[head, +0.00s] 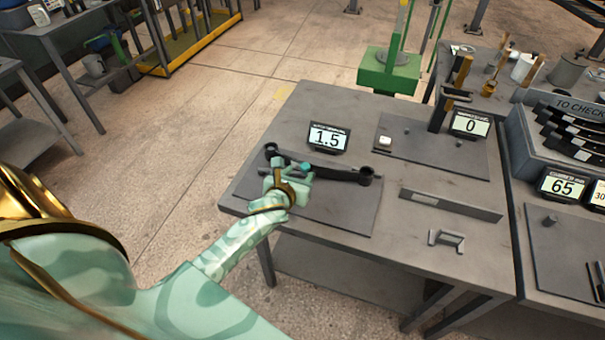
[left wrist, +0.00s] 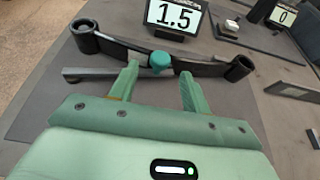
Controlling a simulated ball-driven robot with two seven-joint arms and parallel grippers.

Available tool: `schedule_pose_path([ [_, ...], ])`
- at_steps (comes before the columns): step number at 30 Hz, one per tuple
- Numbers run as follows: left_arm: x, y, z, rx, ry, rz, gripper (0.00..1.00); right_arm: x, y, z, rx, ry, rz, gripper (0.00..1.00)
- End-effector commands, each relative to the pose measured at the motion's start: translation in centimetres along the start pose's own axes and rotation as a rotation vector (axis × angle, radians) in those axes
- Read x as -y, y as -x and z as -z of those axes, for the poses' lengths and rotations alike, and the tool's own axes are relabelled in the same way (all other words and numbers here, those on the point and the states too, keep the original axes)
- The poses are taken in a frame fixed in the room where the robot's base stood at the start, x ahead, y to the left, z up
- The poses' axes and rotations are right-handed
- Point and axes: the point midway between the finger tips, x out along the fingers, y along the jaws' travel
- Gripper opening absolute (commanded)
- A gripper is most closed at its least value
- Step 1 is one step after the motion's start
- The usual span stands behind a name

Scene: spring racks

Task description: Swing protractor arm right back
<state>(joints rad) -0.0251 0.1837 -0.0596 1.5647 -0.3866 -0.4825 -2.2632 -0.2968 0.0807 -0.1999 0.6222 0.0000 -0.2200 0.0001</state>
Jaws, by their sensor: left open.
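A flat plate (head: 340,215) lies on the grey table. On it is a dark curved spring leaf (head: 335,173) with a round eye at each end, and a grey bar lies beneath it. A teal knob (left wrist: 161,62) sits at the middle of the leaf. The protractor arm cannot be told apart for certain; the grey bar (left wrist: 92,73) may be it. My left gripper (head: 287,176) is over the plate at the leaf's near side. In the left wrist view its two green fingers (left wrist: 158,88) are apart, pointing at the knob, with nothing between them. My right gripper is not in view.
A display reading 1.5 (head: 328,137) stands behind the leaf. A second plate with a display reading 0 (head: 470,124) is further right. A long grey bar (head: 450,204) and a small bracket (head: 446,240) lie at the table's right. A "TO CHECK" rack (head: 575,107) stands beyond.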

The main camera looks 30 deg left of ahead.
Motion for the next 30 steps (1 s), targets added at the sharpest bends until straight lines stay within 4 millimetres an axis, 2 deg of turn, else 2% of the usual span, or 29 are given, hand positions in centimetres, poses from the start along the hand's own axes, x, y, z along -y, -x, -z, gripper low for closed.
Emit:
schedule_pose_path([
  [3,0.0,-1.9,0.2,-0.001,0.0,0.0,0.48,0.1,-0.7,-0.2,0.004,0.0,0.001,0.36],
  [6,0.1,-2.7,0.1,-0.001,0.001,0.0,0.48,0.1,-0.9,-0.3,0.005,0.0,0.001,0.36],
  [16,0.0,-3.1,0.0,0.0,0.0,0.0,0.48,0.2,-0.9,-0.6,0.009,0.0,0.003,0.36],
  [17,0.0,-3.1,0.0,0.0,0.0,0.0,0.42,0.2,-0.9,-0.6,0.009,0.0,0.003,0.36],
  [21,0.0,-3.1,0.0,0.0,0.0,0.0,0.03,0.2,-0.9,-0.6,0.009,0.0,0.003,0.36],
  [22,0.0,-3.1,0.0,0.0,0.0,0.001,0.0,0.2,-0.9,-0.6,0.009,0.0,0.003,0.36],
  [30,0.1,-3.5,-0.3,0.0,-0.012,0.019,0.0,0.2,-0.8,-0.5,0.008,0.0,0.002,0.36],
])
